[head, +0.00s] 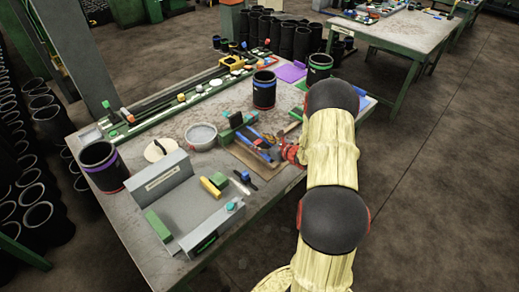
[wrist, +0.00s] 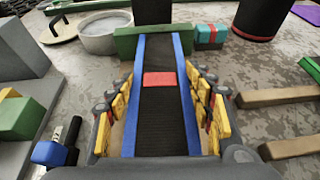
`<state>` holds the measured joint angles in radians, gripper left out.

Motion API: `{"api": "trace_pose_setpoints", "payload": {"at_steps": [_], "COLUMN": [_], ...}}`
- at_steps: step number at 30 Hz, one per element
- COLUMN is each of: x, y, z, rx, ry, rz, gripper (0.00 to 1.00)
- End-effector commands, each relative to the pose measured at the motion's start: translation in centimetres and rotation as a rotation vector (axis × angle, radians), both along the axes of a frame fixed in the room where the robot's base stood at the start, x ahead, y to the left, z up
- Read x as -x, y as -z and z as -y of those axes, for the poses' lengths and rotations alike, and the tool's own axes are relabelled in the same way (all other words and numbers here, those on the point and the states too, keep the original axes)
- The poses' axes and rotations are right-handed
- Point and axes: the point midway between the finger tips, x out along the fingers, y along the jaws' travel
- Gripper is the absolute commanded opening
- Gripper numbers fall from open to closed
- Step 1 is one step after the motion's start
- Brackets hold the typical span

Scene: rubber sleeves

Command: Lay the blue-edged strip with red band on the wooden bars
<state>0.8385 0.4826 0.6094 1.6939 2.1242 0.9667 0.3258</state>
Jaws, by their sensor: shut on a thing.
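The blue-edged strip with red band (wrist: 159,110) is black with blue long edges and a red patch across its middle. My gripper (wrist: 165,95) is shut on it, with yellow-and-grey fingers along both its sides. The strip's far end reaches a green block (wrist: 128,43); I cannot tell whether they touch. In the head view my red gripper (head: 291,153) is at the strip's near end, and the strip is small and partly hidden. Two wooden bars (wrist: 278,96) (wrist: 292,146) lie apart on the table to the right of the strip in the wrist view.
A grey bowl (head: 201,135) and a black cylinder with red band (head: 264,92) stand beyond the strip. A teal box with red band (wrist: 210,37) sits beside the green block. A blue-headed tool (wrist: 55,148) lies left of my gripper. Grey stands (head: 160,181) occupy the table's near left.

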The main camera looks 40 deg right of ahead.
Motion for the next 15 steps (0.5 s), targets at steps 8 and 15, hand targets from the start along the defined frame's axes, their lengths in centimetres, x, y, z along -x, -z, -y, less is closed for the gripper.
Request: {"api": "trace_pose_setpoints", "payload": {"at_steps": [8, 15], "x": [-0.3, -0.3], "y": [3.3, 3.2], "z": [-0.2, -0.2], "rx": [0.0, 0.0], "ry": [-0.001, -0.001], "rz": [0.0, 0.0], "gripper": [0.26, 0.26]}}
